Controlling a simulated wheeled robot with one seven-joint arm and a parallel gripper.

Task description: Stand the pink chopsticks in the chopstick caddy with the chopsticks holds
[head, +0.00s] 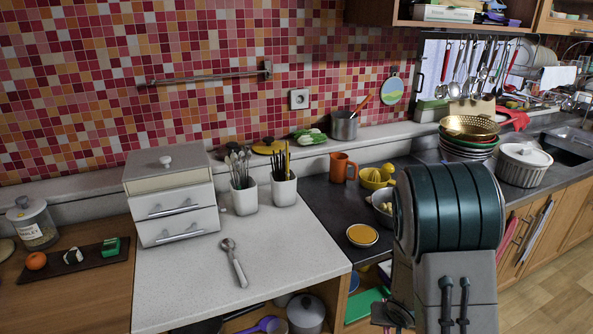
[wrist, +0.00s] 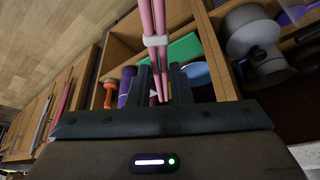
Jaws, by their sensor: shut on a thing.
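The pink chopsticks (wrist: 160,65) show in the wrist view, with a pale band around them. My gripper (wrist: 160,88) is shut on them near one end, and they extend away past the top edge of that view. In the head view my arm stands at the right, and I cannot make out the chopsticks there. The white chopstick caddy (head: 284,190) stands on the light counter with several dark and yellow chopsticks (head: 283,160) upright in it. A similar white caddy (head: 244,200) beside it on the left holds spoons and forks.
A ladle-like spoon (head: 235,262) lies on the counter in front of the caddies. A white drawer box (head: 172,200) stands left. An orange mug (head: 341,168) and yellow bowls (head: 375,178) are right of the caddies. Open shelves below hold a green item (wrist: 184,48) and pots.

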